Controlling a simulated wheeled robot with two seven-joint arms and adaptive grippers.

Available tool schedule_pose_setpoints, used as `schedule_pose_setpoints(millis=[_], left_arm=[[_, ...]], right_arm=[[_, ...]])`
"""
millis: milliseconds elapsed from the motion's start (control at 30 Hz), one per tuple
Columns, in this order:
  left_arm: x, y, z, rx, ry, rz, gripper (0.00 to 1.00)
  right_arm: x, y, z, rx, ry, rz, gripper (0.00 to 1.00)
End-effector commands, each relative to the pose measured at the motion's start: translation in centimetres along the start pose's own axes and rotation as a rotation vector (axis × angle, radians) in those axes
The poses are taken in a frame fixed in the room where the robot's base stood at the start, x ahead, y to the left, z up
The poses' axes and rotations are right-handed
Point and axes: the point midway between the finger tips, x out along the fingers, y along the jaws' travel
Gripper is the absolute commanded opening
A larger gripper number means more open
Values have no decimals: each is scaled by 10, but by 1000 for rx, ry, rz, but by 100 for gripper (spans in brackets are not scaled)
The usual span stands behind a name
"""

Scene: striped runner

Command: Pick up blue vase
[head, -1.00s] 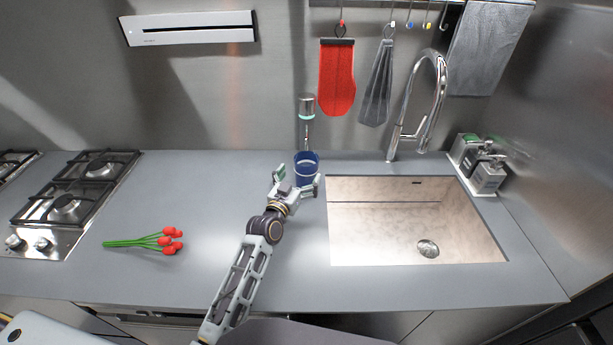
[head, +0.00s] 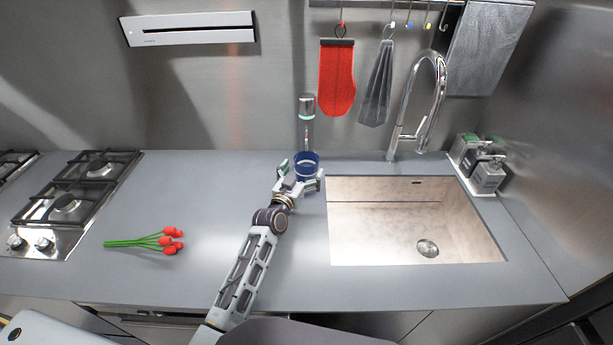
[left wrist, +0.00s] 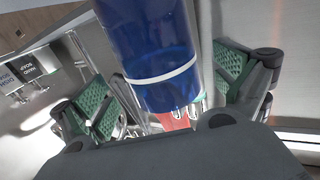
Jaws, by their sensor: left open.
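The blue vase (head: 307,161) stands upright on the grey counter near the back wall, left of the sink. It has a white band, seen in the left wrist view, where the vase (left wrist: 158,60) fills the upper middle. My left gripper (head: 302,174) is open, with its fingers on either side of the vase. In the left wrist view the green finger pads of the gripper (left wrist: 165,90) show left and right of it. Whether the pads touch it I cannot tell. In the head view the gripper hides the vase's lower part. My right gripper is not in view.
A sink (head: 400,225) with a tall faucet (head: 418,110) lies to the right. Red tulips (head: 165,240) lie on the counter at left, near the gas hob (head: 75,205). A red mitt (head: 337,78) and grey cloth hang behind. The front counter is otherwise clear.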

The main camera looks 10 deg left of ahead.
Motion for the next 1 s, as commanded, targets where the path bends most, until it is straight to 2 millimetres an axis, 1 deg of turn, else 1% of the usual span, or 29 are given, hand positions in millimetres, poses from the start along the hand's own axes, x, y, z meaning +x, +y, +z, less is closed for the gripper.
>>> schedule_pose_setpoints(millis=[200, 400, 567, 967, 1000], left_arm=[[18, -1, 2, 0, 1, 0, 98], [30, -1, 2, 1, 0, 0, 98], [33, -1, 3, 1, -1, 0, 98], [33, -1, 3, 1, 0, 0, 98], [32, -1, 3, 1, 0, 0, 96]], right_arm=[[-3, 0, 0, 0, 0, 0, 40], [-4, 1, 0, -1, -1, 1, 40], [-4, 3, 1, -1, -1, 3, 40], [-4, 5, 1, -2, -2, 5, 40], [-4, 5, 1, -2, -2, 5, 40]])
